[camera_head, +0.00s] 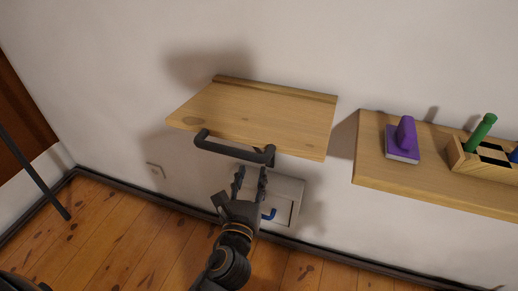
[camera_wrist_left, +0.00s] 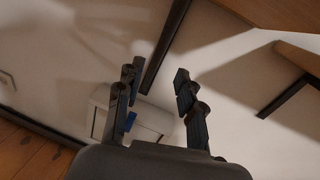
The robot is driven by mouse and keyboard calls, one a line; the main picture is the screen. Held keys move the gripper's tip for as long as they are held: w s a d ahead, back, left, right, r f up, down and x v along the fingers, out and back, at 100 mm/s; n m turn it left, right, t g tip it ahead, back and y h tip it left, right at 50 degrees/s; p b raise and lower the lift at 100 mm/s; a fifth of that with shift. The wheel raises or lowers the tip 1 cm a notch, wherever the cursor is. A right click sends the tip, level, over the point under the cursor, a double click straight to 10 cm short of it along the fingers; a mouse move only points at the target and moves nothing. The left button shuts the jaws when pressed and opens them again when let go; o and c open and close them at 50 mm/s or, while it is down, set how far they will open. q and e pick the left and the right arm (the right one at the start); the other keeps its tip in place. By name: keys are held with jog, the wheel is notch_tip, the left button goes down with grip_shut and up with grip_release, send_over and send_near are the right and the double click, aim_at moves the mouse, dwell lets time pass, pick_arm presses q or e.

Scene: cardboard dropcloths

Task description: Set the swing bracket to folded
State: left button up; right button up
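A dark bar with bent ends (camera_head: 232,149) runs along the front edge of a wooden wall shelf (camera_head: 255,112). I take it to be the swing bracket, though its pivot is hidden. My left gripper (camera_head: 250,172) is below the bar's right end, fingers pointing up and apart, with nothing seen between them. In the left wrist view the open fingers (camera_wrist_left: 156,78) show with a dark straight bar (camera_wrist_left: 166,42) beyond them; I cannot tell whether it is the same bar. My right gripper is in neither view.
A pale wall box (camera_head: 286,193) with a blue hook (camera_head: 269,214) is behind my left gripper. A second shelf (camera_head: 367,155) at right bears a purple-handled block (camera_head: 405,140) and a wooden rack (camera_head: 463,160) with a green handle (camera_head: 481,132). Floor at left is mostly clear.

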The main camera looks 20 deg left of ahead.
aim_at(258, 152)
pick_arm(q)
jog(key=w, duration=0.6)
jog(key=w+a, duration=0.1)
jog(key=w, duration=0.1)
jog(key=shift+w+a+b, duration=0.1)
jog(key=shift+w+b, duration=0.3)
jog(key=shift+w, duration=0.35)
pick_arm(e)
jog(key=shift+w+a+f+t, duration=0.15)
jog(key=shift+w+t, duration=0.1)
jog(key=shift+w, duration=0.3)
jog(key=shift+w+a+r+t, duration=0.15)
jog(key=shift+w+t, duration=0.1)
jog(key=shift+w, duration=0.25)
pick_arm(q)
jog(key=shift+c, duration=0.2)
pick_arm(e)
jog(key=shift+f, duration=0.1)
pick_arm(q)
grip_shut()
